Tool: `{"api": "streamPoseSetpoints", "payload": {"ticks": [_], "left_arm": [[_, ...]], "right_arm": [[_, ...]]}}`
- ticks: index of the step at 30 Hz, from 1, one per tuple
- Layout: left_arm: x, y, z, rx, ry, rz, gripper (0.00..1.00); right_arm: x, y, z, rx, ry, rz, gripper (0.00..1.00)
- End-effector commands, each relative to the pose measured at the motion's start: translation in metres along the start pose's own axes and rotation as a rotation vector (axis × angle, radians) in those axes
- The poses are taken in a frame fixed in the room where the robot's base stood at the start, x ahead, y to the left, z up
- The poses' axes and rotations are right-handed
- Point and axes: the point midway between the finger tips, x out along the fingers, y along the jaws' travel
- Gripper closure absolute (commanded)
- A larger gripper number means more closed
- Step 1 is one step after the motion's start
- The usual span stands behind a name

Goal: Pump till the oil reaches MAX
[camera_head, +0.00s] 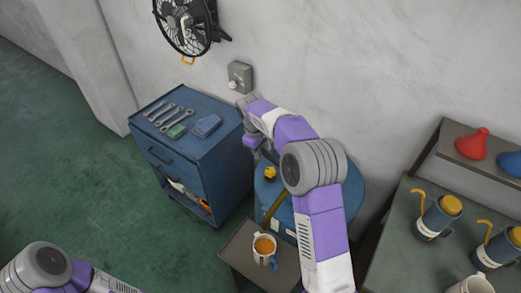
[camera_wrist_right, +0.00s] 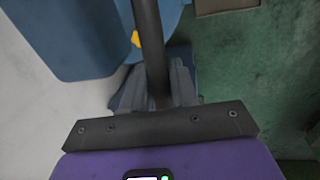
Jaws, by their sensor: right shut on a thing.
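A blue drum (camera_head: 348,192) stands by the wall, largely hidden behind my right arm. It has a yellow cap (camera_head: 270,173) and a brownish spout (camera_head: 275,207) slanting down toward a mug. The light mug (camera_head: 263,255) sits on a small table (camera_head: 238,268) with orange-brown oil (camera_head: 264,244) inside; a MAX mark cannot be made out. In the right wrist view, my right gripper (camera_wrist_right: 157,82) is shut on a dark pump handle (camera_wrist_right: 148,30), a straight rod running between its fingers. My left arm shows at the lower left, its gripper out of frame.
A blue tool cabinet (camera_head: 195,150) with wrenches on top stands left of the drum. A workbench (camera_head: 395,225) with oil cans (camera_head: 437,215) is on the right. A fan (camera_head: 187,22) and a grey switch box (camera_head: 240,76) are on the wall. Green floor is free at left.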

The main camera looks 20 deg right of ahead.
Motion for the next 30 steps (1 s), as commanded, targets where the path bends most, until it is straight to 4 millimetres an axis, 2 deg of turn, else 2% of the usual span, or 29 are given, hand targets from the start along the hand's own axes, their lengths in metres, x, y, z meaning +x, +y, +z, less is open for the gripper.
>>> {"api": "streamPoseSetpoints", "payload": {"ticks": [10, 21, 22, 26, 30], "left_arm": [[-0.025, 0.009, 0.001, 0.0, 0.0, 0.0, 0.52], [-0.025, 0.009, 0.001, 0.0, 0.0, 0.0, 0.52], [-0.025, 0.009, 0.001, 0.0, 0.0, 0.0, 0.52], [-0.025, 0.009, 0.001, 0.0, 0.0, 0.0, 0.52], [-0.025, 0.009, 0.001, 0.0, 0.0, 0.0, 0.52]], "right_arm": [[0.009, -0.004, 0.001, -0.02, -0.105, 0.006, 1.0], [0.014, -0.004, 0.001, -0.022, -0.118, 0.009, 1.0], [0.013, -0.004, 0.001, -0.022, -0.118, 0.009, 0.69], [0.014, -0.005, 0.001, -0.022, -0.118, 0.009, 0.52], [0.014, -0.005, 0.001, -0.022, -0.117, 0.008, 0.52]]}}
